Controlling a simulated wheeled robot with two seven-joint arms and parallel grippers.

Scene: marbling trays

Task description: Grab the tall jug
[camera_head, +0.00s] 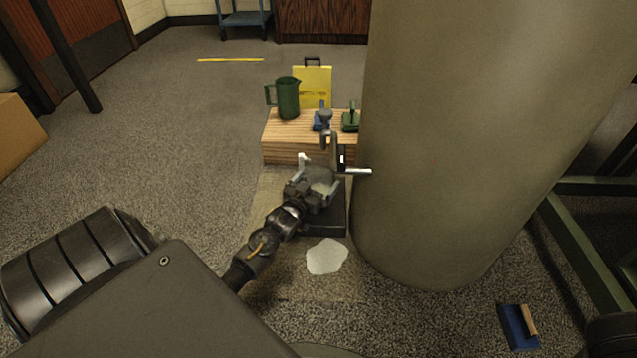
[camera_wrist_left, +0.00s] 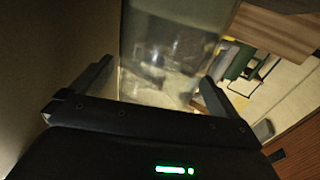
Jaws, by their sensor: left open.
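The tall jug is dark green with a side handle and spout. In the head view the jug (camera_head: 288,98) stands upright on the left of a low wooden platform (camera_head: 287,150). My left gripper (camera_head: 318,175) is open, in front of the platform, nearer to the camera than the jug and apart from it. In the left wrist view the open fingers (camera_wrist_left: 155,85) have a blurred, greyish, glassy surface beyond them. A dark green shape (camera_wrist_left: 240,62) shows to their right; I cannot tell whether it is the jug. My right gripper is in neither view.
A yellow board (camera_head: 313,82) stands behind the jug. A blue item (camera_head: 319,122) and a green tool (camera_head: 351,121) sit to its right. A thick column (camera_head: 450,150) blocks the right side. A black tray (camera_head: 338,220) lies under my gripper. A pale patch (camera_head: 326,256) marks the floor.

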